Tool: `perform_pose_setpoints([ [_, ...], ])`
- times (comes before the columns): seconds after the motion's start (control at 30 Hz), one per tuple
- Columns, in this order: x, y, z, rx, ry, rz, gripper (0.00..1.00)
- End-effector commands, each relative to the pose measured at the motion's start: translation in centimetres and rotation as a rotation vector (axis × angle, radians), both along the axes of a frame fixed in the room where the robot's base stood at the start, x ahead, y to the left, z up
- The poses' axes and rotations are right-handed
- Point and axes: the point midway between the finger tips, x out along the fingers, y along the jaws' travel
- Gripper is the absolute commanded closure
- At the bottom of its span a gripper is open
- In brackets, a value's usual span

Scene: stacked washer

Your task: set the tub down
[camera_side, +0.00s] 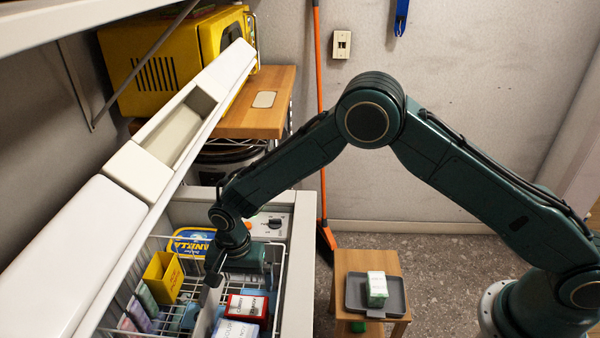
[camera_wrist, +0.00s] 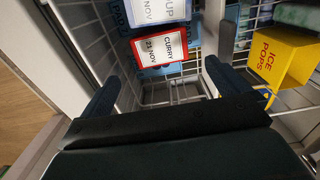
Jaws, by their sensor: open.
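The blue and yellow vanilla tub (camera_side: 190,242) sits at the back of the freezer's wire basket, partly hidden by my arm. A red-rimmed curry box (camera_side: 246,307) lies in the basket; its label faces up in the wrist view (camera_wrist: 160,48). My gripper (camera_wrist: 161,82) is open, with its fingers apart and nothing held between them. In the side view it points down into the basket, between the vanilla tub and the curry box. The wrist view shows bare basket wire between the fingers, with the curry box just beyond. Which of these is the task's tub is not clear.
A yellow ice pops box (camera_side: 163,277) stands left of my gripper. A blue-and-white box (camera_side: 236,329) lies in front of the curry box. The raised freezer lid (camera_side: 75,260) slopes along the left. A stool holds a grey tray (camera_side: 356,292) with a green-and-white carton (camera_side: 377,289).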

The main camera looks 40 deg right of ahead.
Motion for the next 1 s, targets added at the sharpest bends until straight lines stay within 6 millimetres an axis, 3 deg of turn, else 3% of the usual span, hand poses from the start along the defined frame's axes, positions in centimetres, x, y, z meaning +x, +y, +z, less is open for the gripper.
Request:
perform_pose_setpoints([
  [0.17, 0.0, -0.1, 0.2, 0.001, -0.001, 0.002, 0.00],
  [0.37, 0.3, -0.9, 2.3, 0.008, -0.015, 0.022, 0.00],
  [0.67, 0.3, -4.6, 10.3, 0.030, -0.072, 0.109, 0.00],
  [1.0, -2.1, -10.3, 19.6, 0.038, -0.152, 0.236, 0.00],
])
